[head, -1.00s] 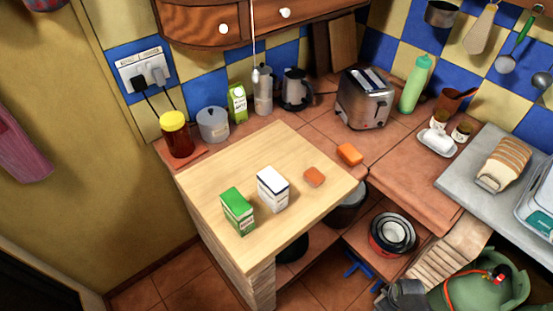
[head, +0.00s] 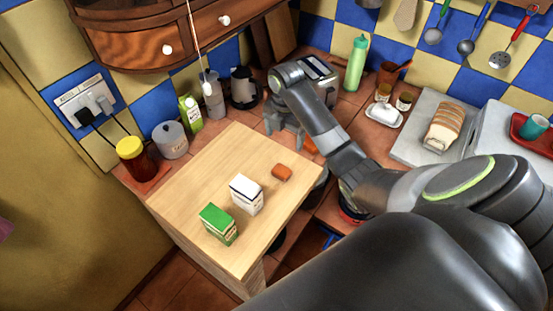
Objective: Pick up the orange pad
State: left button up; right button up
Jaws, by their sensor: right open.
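Two orange pieces show in the head view. A darker orange-brown block (head: 281,172) lies on the pale wooden board near its right edge. My right gripper (head: 284,130) is open, pointing down above the counter at the board's back right corner, close to the bright orange pad. I cannot tell whether it touches the pad. My left gripper is not in view.
On the wooden board (head: 190,190) stand a green-and-white carton (head: 218,225) and a white carton (head: 246,195). The toaster (head: 318,72) stands right behind my right gripper, with a green bottle (head: 356,64) beside it. A kettle (head: 244,88) is to its left.

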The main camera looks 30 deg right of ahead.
jog(key=b, duration=1.1)
send_over(282, 170)
jog(key=f, duration=1.2)
jog(key=shift+s+d, duration=0.1)
jog(key=shift+s, duration=0.1)
jog(key=shift+w+f+b, duration=0.1)
jog(key=shift+f+b, duration=0.25)
jog(key=shift+f, duration=0.25)
jog(key=shift+f+p, duration=0.35)
jog(key=shift+f, duration=0.05)
jog(key=shift+w+f, duration=0.15)
jog(key=shift+f, duration=1.35)
jog(key=shift+c, duration=0.3)
